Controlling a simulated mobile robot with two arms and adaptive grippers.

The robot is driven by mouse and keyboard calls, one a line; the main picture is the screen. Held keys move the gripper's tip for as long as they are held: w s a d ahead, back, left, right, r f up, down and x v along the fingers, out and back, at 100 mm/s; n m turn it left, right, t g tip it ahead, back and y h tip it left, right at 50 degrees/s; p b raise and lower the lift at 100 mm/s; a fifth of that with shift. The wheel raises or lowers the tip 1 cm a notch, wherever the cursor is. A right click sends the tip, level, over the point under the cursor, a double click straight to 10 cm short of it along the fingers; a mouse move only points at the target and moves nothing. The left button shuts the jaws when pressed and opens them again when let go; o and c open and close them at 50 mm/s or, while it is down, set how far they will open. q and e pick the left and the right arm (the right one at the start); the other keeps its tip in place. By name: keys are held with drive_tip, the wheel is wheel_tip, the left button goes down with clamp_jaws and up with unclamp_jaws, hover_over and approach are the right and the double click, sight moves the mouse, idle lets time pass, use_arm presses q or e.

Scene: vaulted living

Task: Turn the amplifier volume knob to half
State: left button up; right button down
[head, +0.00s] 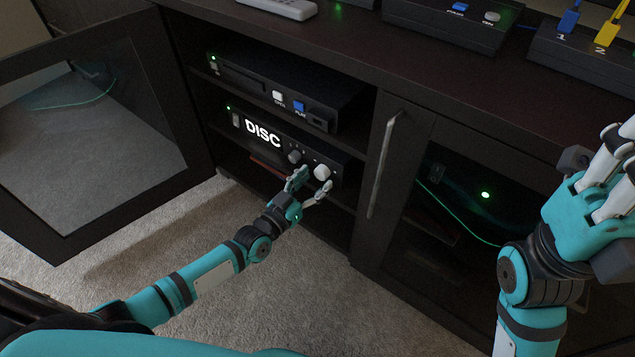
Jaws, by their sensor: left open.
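The amplifier (262,136) is a black box on the middle shelf of the open cabinet, with a lit display reading "DISC" and a green light at its left. A white round knob (322,172) is at the right of its front, and a smaller grey knob (295,156) is left of it. My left gripper (312,186) is open, with its fingertips just below and close to the two knobs. I cannot tell whether a fingertip touches the white knob. My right gripper (622,140) is raised at the right edge, away from the amplifier and partly cut off by the frame.
A disc player (285,85) sits on the shelf above. The left glass door (95,120) stands open; the right door (430,190), with a metal handle, is closed beside the amplifier. A remote (278,8) and black boxes (455,22) lie on the cabinet top. Carpet is clear in front.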

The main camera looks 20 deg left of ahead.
use_arm(q)
drive_tip(key=shift+x, duration=0.95)
drive_tip(key=c, duration=1.1)
